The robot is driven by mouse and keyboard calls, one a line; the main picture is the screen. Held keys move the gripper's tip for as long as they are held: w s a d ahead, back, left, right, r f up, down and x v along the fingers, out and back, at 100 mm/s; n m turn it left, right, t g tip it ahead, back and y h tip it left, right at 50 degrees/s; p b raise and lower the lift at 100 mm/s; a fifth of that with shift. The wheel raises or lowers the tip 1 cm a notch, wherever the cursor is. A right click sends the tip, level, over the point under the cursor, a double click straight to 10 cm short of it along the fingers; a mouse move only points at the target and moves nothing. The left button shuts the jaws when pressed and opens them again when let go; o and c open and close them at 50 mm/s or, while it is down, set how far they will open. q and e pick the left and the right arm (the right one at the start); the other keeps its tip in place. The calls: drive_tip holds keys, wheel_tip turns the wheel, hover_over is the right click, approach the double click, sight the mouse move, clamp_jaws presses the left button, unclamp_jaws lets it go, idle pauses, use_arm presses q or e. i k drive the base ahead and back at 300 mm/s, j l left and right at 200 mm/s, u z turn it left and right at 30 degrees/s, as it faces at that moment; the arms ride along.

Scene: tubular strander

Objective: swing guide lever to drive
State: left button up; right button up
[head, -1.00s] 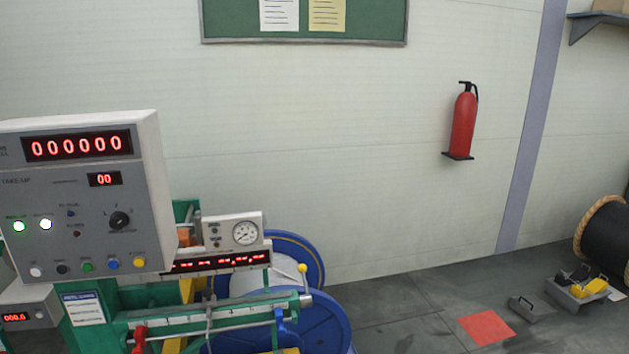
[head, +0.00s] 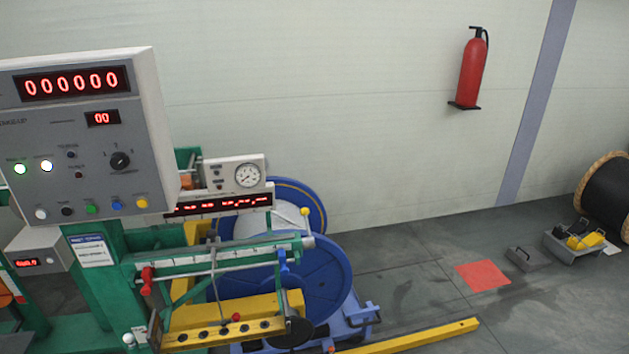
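The machine's take-up end stands at the left of the head view. A lever with a yellow ball knob (head: 305,211) stands upright at the right end of the scaled traverse bar (head: 225,257). A red handle (head: 147,281) hangs at the bar's left end, and a blue clamp-like part (head: 283,262) sits near its right end. A thin grey upright guide (head: 213,268) crosses the bar. I cannot tell from any label which of these is the guide lever. Neither of my grippers is in view.
A grey control panel (head: 90,190) stands at the left. A blue reel (head: 310,280) sits behind the bar, with a yellow beam (head: 235,333) below. A yellow floor rail (head: 420,337) runs out to the right. The floor around the red mat (head: 482,275) is mostly clear.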

sight(308, 242)
drive_tip(key=i+l+u, duration=0.1)
drive_tip(key=i+l, duration=0.45)
drive_tip(key=i+l+u, duration=0.15)
drive_tip(key=l, duration=0.3)
drive_tip(key=i+l, duration=0.35)
drive_tip(key=i+l+u, duration=0.15)
drive_tip(key=l, duration=0.25)
drive_tip(key=i+l, duration=0.3)
drive_tip(key=i+l+u, duration=0.15)
drive_tip(key=l, duration=0.35)
drive_tip(key=i, duration=0.05)
